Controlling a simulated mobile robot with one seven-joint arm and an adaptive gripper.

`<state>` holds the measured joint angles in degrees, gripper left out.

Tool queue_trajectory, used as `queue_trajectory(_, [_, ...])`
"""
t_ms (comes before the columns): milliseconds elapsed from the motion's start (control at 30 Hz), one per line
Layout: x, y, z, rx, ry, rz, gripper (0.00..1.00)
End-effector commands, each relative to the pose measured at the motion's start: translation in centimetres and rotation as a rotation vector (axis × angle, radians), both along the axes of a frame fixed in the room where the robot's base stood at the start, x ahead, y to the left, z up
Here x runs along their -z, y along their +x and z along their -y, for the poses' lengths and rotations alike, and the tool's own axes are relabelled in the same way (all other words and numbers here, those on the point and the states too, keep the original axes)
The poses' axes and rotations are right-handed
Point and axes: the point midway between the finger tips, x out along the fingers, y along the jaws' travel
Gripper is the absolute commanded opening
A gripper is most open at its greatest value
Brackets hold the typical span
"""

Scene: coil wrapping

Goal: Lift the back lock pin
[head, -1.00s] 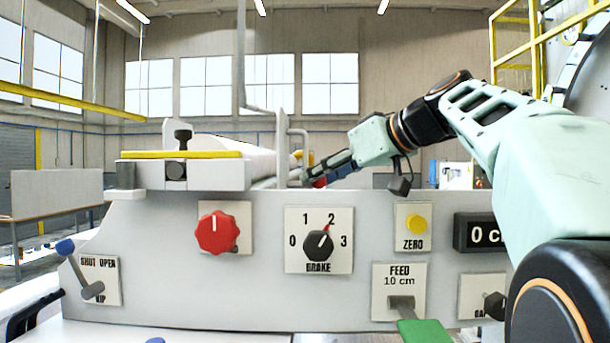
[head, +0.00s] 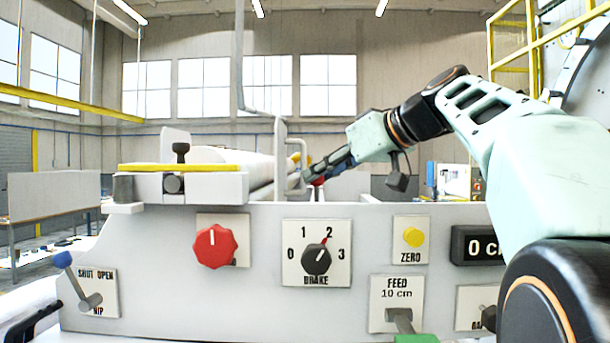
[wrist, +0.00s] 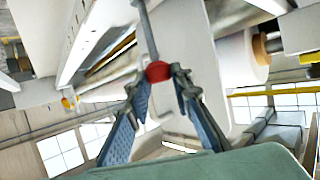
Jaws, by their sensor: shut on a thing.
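The back lock pin shows as a red knob (wrist: 158,71) between my fingertips in the wrist view, with a thin grey rod running up from it in the picture. In the head view the red knob (head: 318,181) is small, just above the panel's top edge behind the machine. My gripper (head: 322,173) reaches in from the right, tilted down to the left. In the wrist view its two blue-grey fingers (wrist: 160,80) are closed on the red knob. The pin's lower end and its seat are hidden in the head view.
The machine's grey front panel (head: 270,275) carries a red knob, a brake dial (head: 317,260), a yellow button and levers. A bent grey handle (head: 302,158) stands just left of my gripper. A white roll (wrist: 238,55) lies close by in the wrist view.

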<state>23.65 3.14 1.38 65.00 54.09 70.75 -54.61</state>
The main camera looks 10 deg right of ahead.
Motion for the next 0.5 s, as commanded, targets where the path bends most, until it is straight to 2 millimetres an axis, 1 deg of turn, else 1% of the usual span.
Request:
queue_trajectory(33, [-0.46,-0.05,-0.02,0.002,0.001,0.011,0.0])
queue_trajectory(167, [-0.57,-0.07,-0.03,0.004,0.002,0.014,0.0])
queue_trajectory(200, [-0.6,-0.07,-0.04,0.004,0.002,0.015,0.21])
queue_trajectory(367, [-0.53,-0.07,-0.04,0.003,0.002,0.013,0.38])
queue_trajectory(500, [-0.41,-0.05,-0.04,0.003,0.002,0.011,0.38])
